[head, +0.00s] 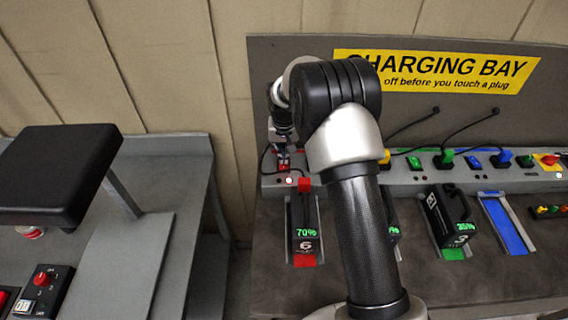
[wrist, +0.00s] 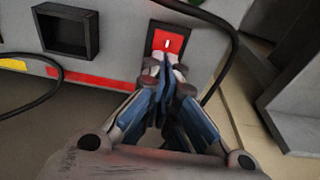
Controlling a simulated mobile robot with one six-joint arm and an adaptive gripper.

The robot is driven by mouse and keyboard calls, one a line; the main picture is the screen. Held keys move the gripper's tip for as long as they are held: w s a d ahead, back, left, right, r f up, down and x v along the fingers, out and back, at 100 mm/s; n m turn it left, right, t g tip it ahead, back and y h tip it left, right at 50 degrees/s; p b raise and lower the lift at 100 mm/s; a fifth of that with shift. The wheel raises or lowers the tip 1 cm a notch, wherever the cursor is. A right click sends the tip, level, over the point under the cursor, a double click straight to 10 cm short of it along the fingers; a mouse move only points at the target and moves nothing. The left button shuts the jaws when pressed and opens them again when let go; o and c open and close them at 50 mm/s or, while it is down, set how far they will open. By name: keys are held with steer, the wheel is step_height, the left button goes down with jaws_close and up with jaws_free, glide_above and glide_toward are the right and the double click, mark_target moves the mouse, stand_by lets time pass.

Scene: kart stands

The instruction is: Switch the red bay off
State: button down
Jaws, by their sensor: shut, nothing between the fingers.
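The red bay's switch (wrist: 167,41) is a red rocker in a black frame with a white mark, upper middle of the wrist view. In the head view the red switch (head: 283,166) is partly covered by my gripper. My gripper (wrist: 164,63) is shut and empty, its fingertips at the lower edge of the switch; I cannot tell whether they touch it. A black battery (head: 306,236) marked 70% and 6 sits in the red bay. A small pale light (head: 289,181) shows below the switch. I cannot tell which way the rocker is tipped.
An empty black square socket (wrist: 65,31) and black cables lie near the switch in the wrist view. Green (head: 414,162) and blue (head: 472,162) switches stand along the strip to the right. A yellow sign (head: 432,70) is behind. My arm hides part of the bench.

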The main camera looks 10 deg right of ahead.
steer(key=shift+f, duration=0.2)
steer(key=shift+r+p, duration=2.15)
steer(key=shift+r, duration=1.35)
